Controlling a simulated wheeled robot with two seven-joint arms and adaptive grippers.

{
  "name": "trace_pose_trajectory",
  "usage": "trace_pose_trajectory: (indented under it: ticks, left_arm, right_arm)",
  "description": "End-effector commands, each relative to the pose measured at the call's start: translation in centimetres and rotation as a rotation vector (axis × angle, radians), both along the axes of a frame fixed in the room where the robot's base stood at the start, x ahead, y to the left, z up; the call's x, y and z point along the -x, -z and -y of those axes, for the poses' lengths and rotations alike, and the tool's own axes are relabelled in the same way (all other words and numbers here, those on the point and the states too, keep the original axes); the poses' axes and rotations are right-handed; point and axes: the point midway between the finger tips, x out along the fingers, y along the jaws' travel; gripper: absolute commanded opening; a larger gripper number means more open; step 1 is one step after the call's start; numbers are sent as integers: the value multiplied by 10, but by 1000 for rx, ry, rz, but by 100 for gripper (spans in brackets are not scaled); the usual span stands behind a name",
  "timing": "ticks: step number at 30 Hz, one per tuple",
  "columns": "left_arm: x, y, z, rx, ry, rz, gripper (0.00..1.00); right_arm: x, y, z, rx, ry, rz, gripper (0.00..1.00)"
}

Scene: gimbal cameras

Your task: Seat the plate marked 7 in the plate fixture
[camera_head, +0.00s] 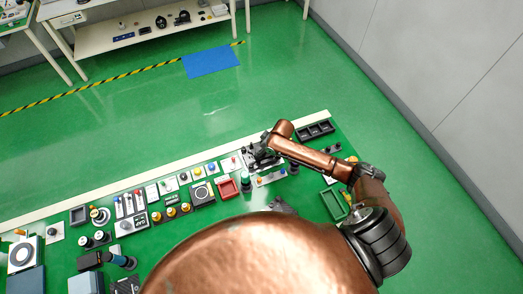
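My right arm comes in from the right, and its gripper (262,155) is over the far right part of the bench, at a cluster of dark and pale parts. Its fingers are too small and blended with the dark parts to tell whether they are open or hold something. I cannot make out a plate marked 7 or read any number. I cannot tell which of the small items is the plate fixture; some may be hidden under the gripper. My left gripper is not seen.
The green bench with a pale back edge (130,186) is crowded with small items. A red tray (227,188) lies left of the gripper, a black compartment tray (316,131) beyond it, a green tray (334,205) to the right. My copper-coloured body hides the near middle.

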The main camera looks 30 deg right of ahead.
Motion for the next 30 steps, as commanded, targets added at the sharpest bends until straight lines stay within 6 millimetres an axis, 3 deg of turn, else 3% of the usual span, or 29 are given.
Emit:
trace_pose_trajectory:
  ticks: [30]
  left_arm:
    - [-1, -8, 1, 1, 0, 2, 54]
  right_arm:
    - [0, -1, 0, -1, 0, 1, 4]
